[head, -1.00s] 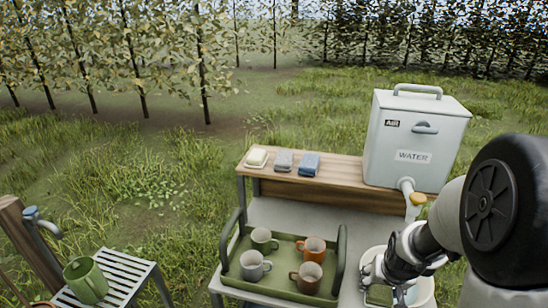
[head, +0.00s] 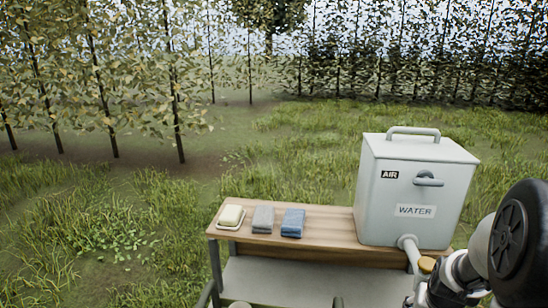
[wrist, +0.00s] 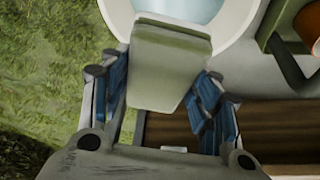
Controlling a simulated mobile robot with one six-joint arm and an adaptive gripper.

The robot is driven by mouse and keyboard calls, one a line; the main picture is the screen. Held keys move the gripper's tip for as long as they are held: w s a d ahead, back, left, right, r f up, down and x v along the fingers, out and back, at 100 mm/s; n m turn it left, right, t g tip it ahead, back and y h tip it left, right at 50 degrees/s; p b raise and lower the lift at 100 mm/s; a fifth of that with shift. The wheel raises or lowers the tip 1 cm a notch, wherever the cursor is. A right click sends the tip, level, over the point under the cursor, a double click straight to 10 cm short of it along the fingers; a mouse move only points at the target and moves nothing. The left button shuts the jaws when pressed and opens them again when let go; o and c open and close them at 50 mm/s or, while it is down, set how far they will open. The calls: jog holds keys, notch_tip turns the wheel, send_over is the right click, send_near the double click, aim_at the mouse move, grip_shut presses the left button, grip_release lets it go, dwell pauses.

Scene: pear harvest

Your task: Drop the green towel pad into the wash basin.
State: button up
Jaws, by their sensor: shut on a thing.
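The green towel pad (wrist: 170,70) is pale green and sits between the blue-lined fingers of my gripper (wrist: 163,88) in the wrist view. My gripper is shut on it. The pad's far end overlaps the near rim of the white wash basin (wrist: 120,14) in that view, and pale blue water shows inside the basin. I cannot tell how high the pad is above the rim. In the head view my wrist shows at the lower right, with the fingertips, pad and basin below the picture edge.
The water tank (head: 412,195) stands on the wooden shelf (head: 335,222), its tap near my arm. A soap dish (head: 230,217), a grey cloth (head: 263,219) and a blue cloth (head: 293,222) lie to its left. A green tray (wrist: 268,28) with an orange mug (wrist: 309,24) is beside the basin.

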jog(key=shift+s+f+b, duration=0.4)
jog(key=shift+f+b, duration=0.1)
jog(key=shift+f, duration=0.2)
notch_tip(320, 180, down, 4)
jog(key=b, duration=0.3)
jog(key=shift+w+f, duration=0.1)
jog(key=shift+f, duration=0.05)
jog(key=o, duration=1)
jog(key=shift+o, duration=0.2)
jog(key=v, duration=1.2)
